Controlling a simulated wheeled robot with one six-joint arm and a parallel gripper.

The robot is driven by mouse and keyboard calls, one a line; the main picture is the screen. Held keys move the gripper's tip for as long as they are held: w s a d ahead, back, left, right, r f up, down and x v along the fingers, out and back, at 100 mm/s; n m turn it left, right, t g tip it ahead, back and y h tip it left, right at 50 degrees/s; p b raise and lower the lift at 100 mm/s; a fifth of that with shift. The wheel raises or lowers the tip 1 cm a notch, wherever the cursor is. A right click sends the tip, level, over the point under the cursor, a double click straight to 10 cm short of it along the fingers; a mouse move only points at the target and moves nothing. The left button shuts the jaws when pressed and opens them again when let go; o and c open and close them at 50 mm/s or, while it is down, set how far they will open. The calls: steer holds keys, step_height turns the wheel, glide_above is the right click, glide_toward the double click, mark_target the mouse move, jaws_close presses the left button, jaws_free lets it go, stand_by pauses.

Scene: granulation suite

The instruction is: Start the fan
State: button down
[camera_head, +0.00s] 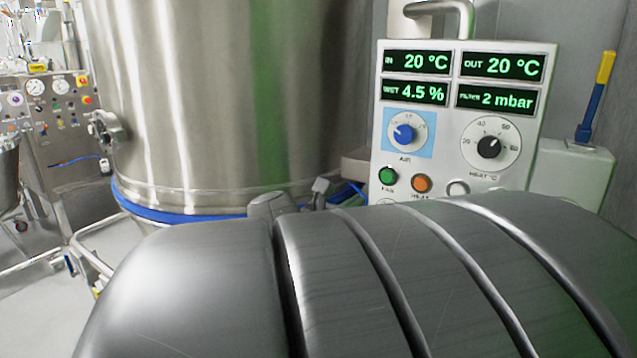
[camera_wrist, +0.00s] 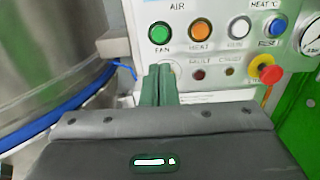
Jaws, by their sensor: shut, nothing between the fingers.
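The green FAN button (camera_head: 388,176) is on the lower left of a white control panel (camera_head: 450,125), below the blue AIR knob (camera_head: 403,134). The button also shows in the wrist view (camera_wrist: 159,33), unobstructed. My gripper (camera_wrist: 159,70) is shut and empty. In the wrist view its fingertips appear just below the FAN label, over a pale round part that they partly hide. I cannot tell whether they touch the panel. In the head view my arm hides the panel's lower part, and the fingertips cannot be made out.
An orange HEAT button (camera_wrist: 200,31) sits right of FAN, then a white button (camera_wrist: 239,28) and a blue RESET button (camera_wrist: 275,25). A red emergency stop (camera_wrist: 267,70) is lower right. A large steel vessel (camera_head: 220,90) stands left of the panel. Displays read 20 °C, 4.5 % and 2 mbar.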

mark_target(387, 178)
steer(key=p+x, duration=0.2)
steer(key=x, duration=1.1)
steer(key=shift+w+d, duration=0.2)
steer(key=shift+w, duration=0.05)
steer(key=shift+w+d, duration=0.1)
steer(key=shift+w, duration=0.05)
